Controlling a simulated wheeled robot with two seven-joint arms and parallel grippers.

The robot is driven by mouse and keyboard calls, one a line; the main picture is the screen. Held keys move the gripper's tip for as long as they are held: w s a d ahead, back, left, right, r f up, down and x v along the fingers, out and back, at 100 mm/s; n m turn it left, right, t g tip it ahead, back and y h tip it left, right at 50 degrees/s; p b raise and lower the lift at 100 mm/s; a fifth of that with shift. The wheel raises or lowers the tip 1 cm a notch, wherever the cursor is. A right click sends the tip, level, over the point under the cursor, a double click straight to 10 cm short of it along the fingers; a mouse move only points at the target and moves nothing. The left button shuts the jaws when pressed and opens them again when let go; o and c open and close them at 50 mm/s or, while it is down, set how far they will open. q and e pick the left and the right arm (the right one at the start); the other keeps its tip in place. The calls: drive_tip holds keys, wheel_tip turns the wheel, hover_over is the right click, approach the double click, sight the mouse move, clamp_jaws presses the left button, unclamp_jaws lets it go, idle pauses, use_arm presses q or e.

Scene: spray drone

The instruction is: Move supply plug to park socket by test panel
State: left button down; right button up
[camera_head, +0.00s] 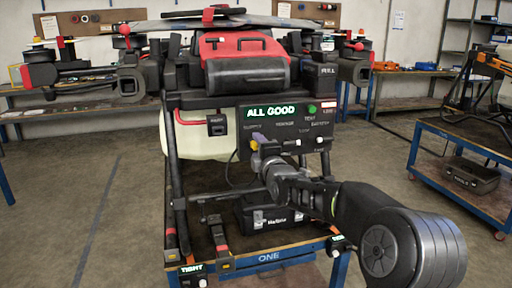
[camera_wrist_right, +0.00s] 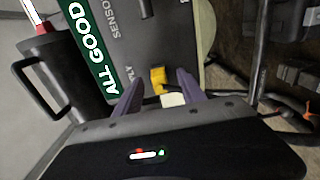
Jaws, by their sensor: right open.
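The test panel (camera_head: 285,132) hangs on the drone's frame, with a lit green ALL GOOD display. A yellow plug (camera_head: 254,145) sits at the panel's left side under a label that appears to read SUPPLY. In the right wrist view the yellow plug (camera_wrist_right: 157,76) lies between the purple fingertips, with a pale block below it. My right gripper (camera_head: 257,160) is open, its fingers (camera_wrist_right: 160,86) on either side of the plug. Whether they touch it cannot be told. The park socket cannot be picked out clearly; the labels at the panel's lower right are too small to read. My left gripper is out of view.
The drone (camera_head: 245,65) stands on a blue-framed stand (camera_head: 268,256) marked ONE. A black handle-like bracket (camera_head: 217,124) is left of the panel. A black case (camera_head: 272,213) sits below. A blue cart (camera_head: 462,160) is at right. The floor at left is clear.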

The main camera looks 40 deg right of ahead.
clamp_jaws()
idle(0.5)
drive_tip(key=shift+s, duration=0.1)
idle(1.1)
drive_tip(key=shift+b+v, duration=0.5)
drive_tip(key=shift+v, duration=2.45)
